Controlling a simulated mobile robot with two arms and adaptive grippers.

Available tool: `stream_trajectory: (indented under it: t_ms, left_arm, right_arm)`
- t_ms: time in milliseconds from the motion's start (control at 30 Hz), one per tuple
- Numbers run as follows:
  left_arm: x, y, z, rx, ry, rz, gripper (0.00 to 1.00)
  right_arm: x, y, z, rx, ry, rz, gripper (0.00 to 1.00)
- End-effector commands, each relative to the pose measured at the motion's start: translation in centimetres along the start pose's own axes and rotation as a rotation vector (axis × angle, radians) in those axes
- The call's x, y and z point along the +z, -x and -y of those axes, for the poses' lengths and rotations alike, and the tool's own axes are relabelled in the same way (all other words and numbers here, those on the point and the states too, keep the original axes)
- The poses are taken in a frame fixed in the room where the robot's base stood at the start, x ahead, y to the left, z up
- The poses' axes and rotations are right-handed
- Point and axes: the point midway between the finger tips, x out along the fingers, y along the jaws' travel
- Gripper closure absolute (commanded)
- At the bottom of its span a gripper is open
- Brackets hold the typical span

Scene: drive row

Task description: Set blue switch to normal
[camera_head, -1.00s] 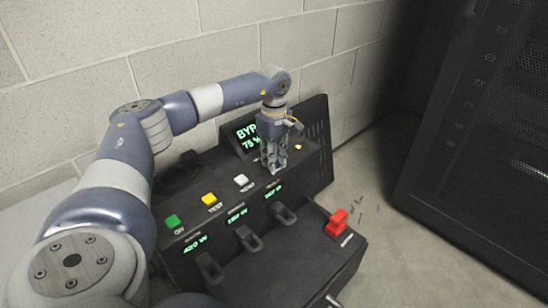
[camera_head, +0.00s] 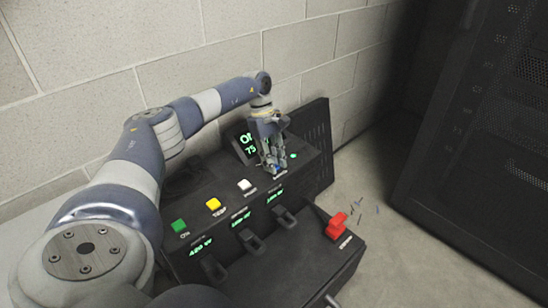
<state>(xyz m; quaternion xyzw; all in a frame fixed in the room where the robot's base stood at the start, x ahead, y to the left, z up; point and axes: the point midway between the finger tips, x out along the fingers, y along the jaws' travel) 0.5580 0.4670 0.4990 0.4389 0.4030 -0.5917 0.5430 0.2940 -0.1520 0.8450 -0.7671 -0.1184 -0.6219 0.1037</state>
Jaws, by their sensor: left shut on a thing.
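My left gripper (camera_head: 273,168) points down at the top panel of the black console (camera_head: 222,193). It is shut on the blue switch (camera_head: 278,171), of which only a small blue part shows between the fingers. The gripper hides the rest of the switch and its position. Behind the gripper, a display (camera_head: 246,142) shows green text that begins with "O", partly covered by the gripper. A small green light (camera_head: 293,155) glows right of the gripper. My right gripper is not in view.
Green (camera_head: 179,225), yellow (camera_head: 213,204) and white (camera_head: 245,184) buttons line the console left of the gripper. Several black levers (camera_head: 249,240) and a red switch (camera_head: 337,225) sit in front. A block wall (camera_head: 90,75) stands behind, a black rack (camera_head: 490,130) at right.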

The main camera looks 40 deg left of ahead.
Motion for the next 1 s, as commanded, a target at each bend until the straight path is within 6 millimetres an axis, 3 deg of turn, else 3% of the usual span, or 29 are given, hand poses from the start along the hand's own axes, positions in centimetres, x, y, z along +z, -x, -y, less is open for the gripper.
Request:
stream_trajectory:
  t_ms: [67, 100, 167, 567, 667, 1000]
  left_arm:
    - [0.0, 0.0, 0.0, 0.0, 0.0, 0.001, 0.99]
    - [0.0, 0.0, 0.0, 0.0, 0.0, 0.001, 0.66]
    - [0.0, 0.0, 0.0, 0.0, 0.0, 0.001, 0.55]
    - [0.0, 0.5, -0.1, 0.002, 0.0, -0.001, 0.55]
    - [0.0, 1.8, -0.1, 0.004, 0.0, -0.001, 0.55]
    - [0.0, 8.8, -0.1, 0.004, 0.0, 0.0, 0.55]
  right_arm:
    - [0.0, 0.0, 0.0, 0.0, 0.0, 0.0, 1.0]
    - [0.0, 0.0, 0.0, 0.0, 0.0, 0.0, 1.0]
    - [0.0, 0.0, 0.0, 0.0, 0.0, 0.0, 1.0]
    - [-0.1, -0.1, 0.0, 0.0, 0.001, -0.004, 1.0]
    - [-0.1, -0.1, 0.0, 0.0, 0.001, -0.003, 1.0]
    - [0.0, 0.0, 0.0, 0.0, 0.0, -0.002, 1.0]
